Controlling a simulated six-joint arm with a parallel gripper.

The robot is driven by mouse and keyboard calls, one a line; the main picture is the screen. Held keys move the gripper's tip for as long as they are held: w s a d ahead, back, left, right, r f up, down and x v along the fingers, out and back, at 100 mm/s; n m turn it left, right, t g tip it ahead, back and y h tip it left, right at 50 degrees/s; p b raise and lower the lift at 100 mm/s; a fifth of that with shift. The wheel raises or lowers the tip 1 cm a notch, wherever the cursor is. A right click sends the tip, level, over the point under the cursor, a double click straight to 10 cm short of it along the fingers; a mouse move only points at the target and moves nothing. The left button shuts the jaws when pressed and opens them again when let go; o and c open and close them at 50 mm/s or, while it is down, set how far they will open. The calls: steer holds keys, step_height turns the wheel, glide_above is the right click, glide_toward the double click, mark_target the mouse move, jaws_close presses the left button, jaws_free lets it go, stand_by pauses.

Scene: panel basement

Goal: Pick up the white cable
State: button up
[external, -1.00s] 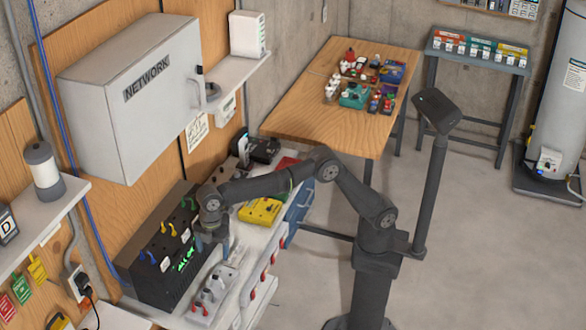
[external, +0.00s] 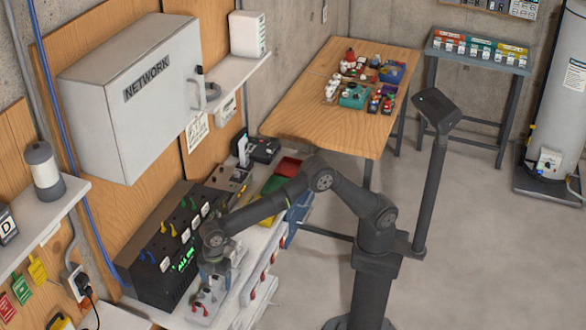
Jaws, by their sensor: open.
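I cannot single out one white cable for sure. Small white plug-like pieces (external: 165,264) sit on the front of the black box (external: 150,285), among yellow and blue ones. More white pieces (external: 205,209) show near its upper right end. My gripper (external: 211,270) is open and points down, over the white strip with red and dark parts (external: 203,308) on the bench in front of the black box. Its fingertips are small here, and I see nothing held between them. My wrist hides part of the bench and of the strip.
The grey NETWORK cabinet (external: 130,95) hangs on the wall above the black box. A red bin (external: 288,166) and other small items lie farther along the bench. A wooden table (external: 300,120) with bottles and boxes stands behind.

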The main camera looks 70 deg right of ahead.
steer(key=c, duration=1.1)
